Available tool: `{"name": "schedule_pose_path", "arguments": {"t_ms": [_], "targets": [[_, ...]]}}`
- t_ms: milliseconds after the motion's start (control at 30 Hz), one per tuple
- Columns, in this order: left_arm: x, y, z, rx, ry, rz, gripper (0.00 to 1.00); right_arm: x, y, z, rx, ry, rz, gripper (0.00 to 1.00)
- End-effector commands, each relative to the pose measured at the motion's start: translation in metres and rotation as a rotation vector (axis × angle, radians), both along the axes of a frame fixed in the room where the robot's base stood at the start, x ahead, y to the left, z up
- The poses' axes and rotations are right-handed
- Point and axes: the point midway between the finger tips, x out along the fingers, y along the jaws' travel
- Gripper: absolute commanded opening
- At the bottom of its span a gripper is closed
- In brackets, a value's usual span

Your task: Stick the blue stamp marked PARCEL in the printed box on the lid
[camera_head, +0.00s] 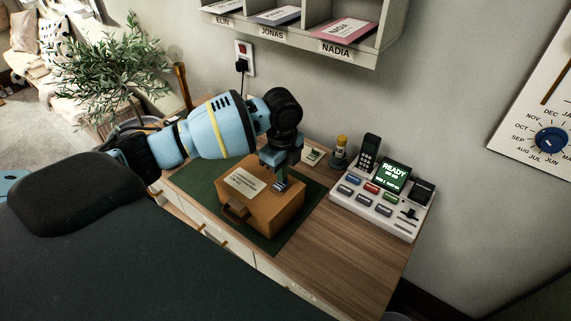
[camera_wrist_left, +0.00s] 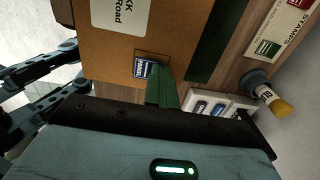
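The blue stamp marked PARCEL (camera_wrist_left: 143,68) lies face up in the printed box (camera_wrist_left: 151,54) on the brown lid, towards the box's lower left in the wrist view. The stamp also shows as a small blue patch on the parcel lid (camera_head: 281,185) in the head view. My left gripper (camera_head: 279,173) points down at the lid, right at the stamp. In the wrist view its green finger (camera_wrist_left: 162,90) reaches the stamp's right edge and covers part of the printed box. I cannot tell whether the fingers grip it. My right gripper is not in view.
The parcel rests on a green mat (camera_head: 201,186). To its right stand a keyed machine with a READY screen (camera_head: 393,177), a phone (camera_head: 368,151) and a glue bottle (camera_head: 340,150). A stamps packet (camera_head: 312,155) lies behind. Pigeonholes (camera_head: 360,57) hang above. The front-right tabletop is clear.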

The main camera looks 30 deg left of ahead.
Motion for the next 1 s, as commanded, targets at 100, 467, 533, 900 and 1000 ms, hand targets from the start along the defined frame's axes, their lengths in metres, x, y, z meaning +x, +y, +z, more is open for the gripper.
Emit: {"name": "schedule_pose_path", "arguments": {"t_ms": [100,467,533,900,1000], "targets": [[0.0,-0.0004,-0.0067,-0.001,0.001,0.001,0.0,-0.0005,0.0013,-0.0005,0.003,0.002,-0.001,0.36],[0.0003,-0.0004,-0.0102,-0.001,-0.001,0.0,0.0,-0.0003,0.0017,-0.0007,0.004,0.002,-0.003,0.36],[0.0003,-0.0004,-0.0102,-0.001,-0.001,0.0,0.04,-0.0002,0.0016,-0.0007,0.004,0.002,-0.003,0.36],[0.0003,-0.0003,-0.0101,-0.001,-0.001,0.0,0.24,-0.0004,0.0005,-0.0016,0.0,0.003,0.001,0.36],[0.0006,-0.0004,-0.0076,-0.001,-0.002,0.0,0.24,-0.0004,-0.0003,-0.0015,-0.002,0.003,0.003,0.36]]}}
